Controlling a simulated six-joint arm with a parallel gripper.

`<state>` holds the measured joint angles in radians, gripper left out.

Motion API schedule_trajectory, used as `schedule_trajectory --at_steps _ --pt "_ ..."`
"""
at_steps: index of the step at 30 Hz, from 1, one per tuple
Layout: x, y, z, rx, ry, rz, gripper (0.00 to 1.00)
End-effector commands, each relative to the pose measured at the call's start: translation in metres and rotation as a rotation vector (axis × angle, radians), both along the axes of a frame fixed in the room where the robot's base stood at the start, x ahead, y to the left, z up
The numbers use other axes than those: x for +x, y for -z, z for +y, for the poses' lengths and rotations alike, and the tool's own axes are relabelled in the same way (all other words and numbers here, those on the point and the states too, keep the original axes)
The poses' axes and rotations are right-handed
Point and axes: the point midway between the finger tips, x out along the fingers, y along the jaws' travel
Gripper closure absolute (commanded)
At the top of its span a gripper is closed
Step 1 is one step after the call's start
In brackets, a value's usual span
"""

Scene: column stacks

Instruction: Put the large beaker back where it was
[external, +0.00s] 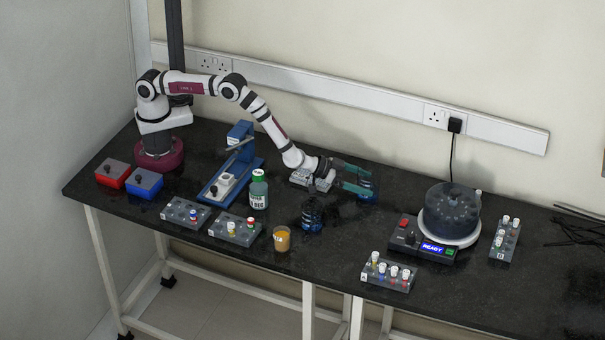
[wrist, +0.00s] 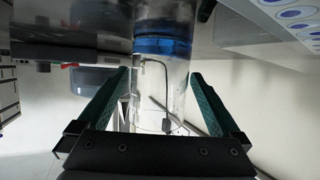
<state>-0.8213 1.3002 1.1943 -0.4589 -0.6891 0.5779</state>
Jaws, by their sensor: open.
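A clear beaker with blue liquid (external: 368,189) stands on the dark bench in front of my gripper (external: 367,179). In the wrist view, a clear glass vessel with a blue band of liquid (wrist: 162,47) lies between and beyond the green fingers of my gripper (wrist: 160,76). The fingers are apart, one on each side of the glass. I cannot tell whether either touches it. A second, dark blue glass vessel (external: 312,215) stands nearer the front of the bench. The wrist view does not clearly show the spot under the beaker.
A green-capped bottle (external: 259,190) and an orange-filled beaker (external: 282,239) stand to the left. A round machine with a READY display (external: 450,215) is to the right. Vial racks (external: 389,275) line the front. The bench between the beaker and the machine is mostly clear.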

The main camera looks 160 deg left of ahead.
Motion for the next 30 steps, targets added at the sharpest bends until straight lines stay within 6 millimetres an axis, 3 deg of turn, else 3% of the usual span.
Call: schedule_trajectory --at_steps 5,18,30 --pt "-0.004 -0.008 -0.013 -0.002 0.000 0.002 0.00" --pt "-0.038 -0.047 -0.096 0.000 0.001 0.000 0.00" --pt "-0.041 -0.050 -0.103 0.001 0.000 0.000 0.00"
